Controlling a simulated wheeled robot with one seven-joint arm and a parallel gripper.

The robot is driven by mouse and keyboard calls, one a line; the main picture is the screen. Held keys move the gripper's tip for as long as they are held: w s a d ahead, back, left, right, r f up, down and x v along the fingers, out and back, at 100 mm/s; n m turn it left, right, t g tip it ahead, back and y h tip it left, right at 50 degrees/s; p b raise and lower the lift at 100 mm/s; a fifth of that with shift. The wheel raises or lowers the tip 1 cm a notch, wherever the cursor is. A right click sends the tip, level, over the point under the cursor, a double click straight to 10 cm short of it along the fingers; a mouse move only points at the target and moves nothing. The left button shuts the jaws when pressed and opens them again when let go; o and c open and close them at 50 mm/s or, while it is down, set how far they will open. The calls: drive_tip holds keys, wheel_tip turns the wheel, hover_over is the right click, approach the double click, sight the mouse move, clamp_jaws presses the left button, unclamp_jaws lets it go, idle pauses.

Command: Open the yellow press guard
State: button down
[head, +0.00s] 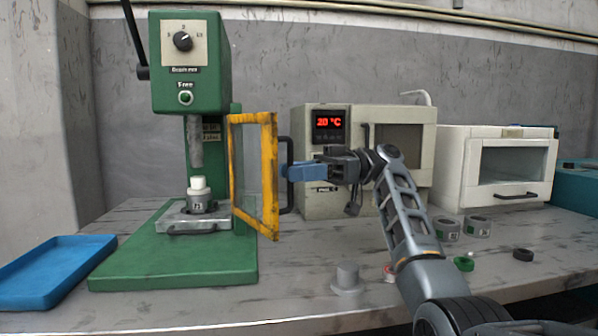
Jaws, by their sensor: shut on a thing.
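The yellow press guard (273,177) is a yellow-framed clear panel on the right side of the green press (190,65). It stands swung out at an angle, and the front of the press is uncovered. A dark handle (290,200) is on the guard's right side. My gripper (290,172), with blue fingers, is shut on this handle, reaching in from the right. The fingertips are partly hidden at the handle. Under the press ram, a grey part with a white top (200,190) sits on the metal plate (187,220).
A blue tray (50,270) lies left of the press. A beige oven (340,204) showing 20 °C and a white oven (500,170) stand behind my arm. Grey rings (478,228), a green ring (463,264), a black ring (523,255) and a grey flanged part (347,280) lie on the bench.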

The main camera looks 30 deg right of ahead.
drive_tip(key=shift+w+a, duration=0.3)
drive_tip(key=shift+w, duration=0.05)
drive_tip(key=c, duration=1.2)
unclamp_jaws()
drive_tip(key=shift+w, duration=0.1)
drive_tip(key=shift+o, duration=0.2)
drive_tip(key=shift+d+f, duration=0.1)
drive_tip(key=shift+d, duration=0.1)
drive_tip(key=s+d, duration=0.1)
drive_tip(key=d, duration=0.6)
drive_tip(key=shift+d+p, duration=0.3)
drive_tip(key=shift+p, duration=0.15)
drive_tip(key=shift+s, duration=0.15)
